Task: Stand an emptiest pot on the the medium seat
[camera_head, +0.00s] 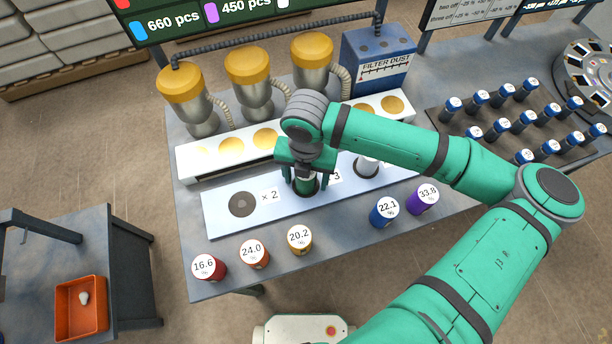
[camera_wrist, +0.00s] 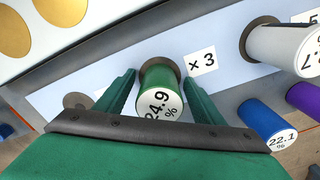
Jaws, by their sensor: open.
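The green pot, labelled 24.9 %, (camera_wrist: 160,101) stands on the middle seat (camera_wrist: 178,64), beside the "× 3" label. It also shows in the head view (camera_head: 306,184), partly hidden under my gripper. My gripper (camera_head: 306,187) is open, with one finger on each side of the green pot and small gaps visible in the wrist view. The left "× 2" seat (camera_head: 241,204) is empty. A white pot (camera_head: 368,166) stands on the right seat. Red 16.6 (camera_head: 210,267), orange 24.0 (camera_head: 255,254), yellow 20.2 (camera_head: 299,241), blue 22.1 (camera_head: 385,212) and purple 33.8 (camera_head: 423,200) pots stand in front.
Behind the seat plate (camera_head: 215,222) are a white strip with yellow discs (camera_head: 231,146), yellow-capped hoppers (camera_head: 247,68) and a blue filter-dust box (camera_head: 378,62). Several blue-capped vials (camera_head: 498,126) stand at right. An orange bin (camera_head: 80,308) is at lower left.

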